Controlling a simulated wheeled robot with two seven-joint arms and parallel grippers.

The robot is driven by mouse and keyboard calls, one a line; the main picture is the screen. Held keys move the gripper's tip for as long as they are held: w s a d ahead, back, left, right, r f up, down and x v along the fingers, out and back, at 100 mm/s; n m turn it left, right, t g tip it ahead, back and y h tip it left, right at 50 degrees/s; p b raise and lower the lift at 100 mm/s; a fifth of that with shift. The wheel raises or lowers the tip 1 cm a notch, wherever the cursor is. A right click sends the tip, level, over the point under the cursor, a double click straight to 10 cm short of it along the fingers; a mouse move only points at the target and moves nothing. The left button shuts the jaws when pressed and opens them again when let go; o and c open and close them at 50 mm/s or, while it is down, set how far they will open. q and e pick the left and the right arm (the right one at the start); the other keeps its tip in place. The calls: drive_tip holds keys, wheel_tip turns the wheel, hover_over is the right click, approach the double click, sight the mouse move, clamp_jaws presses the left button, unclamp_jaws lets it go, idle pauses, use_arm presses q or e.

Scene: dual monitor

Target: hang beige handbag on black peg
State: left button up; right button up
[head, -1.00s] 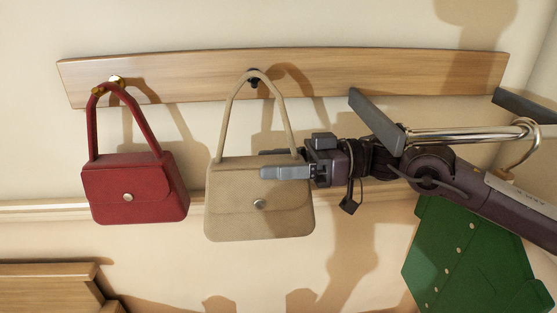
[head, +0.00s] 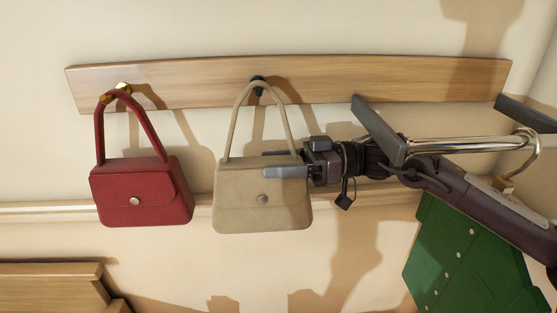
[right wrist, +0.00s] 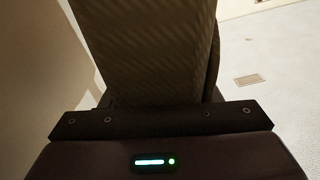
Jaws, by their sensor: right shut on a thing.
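The beige handbag (head: 240,195) is in front of the wall in the head view, upright, with its handle arching up to the wooden rail. The black peg (head: 257,90) shows within the top of the handle loop. I cannot tell whether the handle rests on it. My right gripper (head: 288,170) reaches in from the right and is shut on the right side of the bag's body, below the handle. In the right wrist view a dark brown textured surface (right wrist: 150,45), likely the bag, fills the space ahead of the gripper. My left gripper is not in view.
A red handbag (head: 140,190) hangs from a brass peg (head: 123,88) on the left of the wooden rail (head: 400,82). A green thing with studs (head: 465,255) is below my right arm. A metal bar (head: 460,144) runs close to that arm.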

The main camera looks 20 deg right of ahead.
idle(0.4)
drive_tip(key=o, duration=1.6)
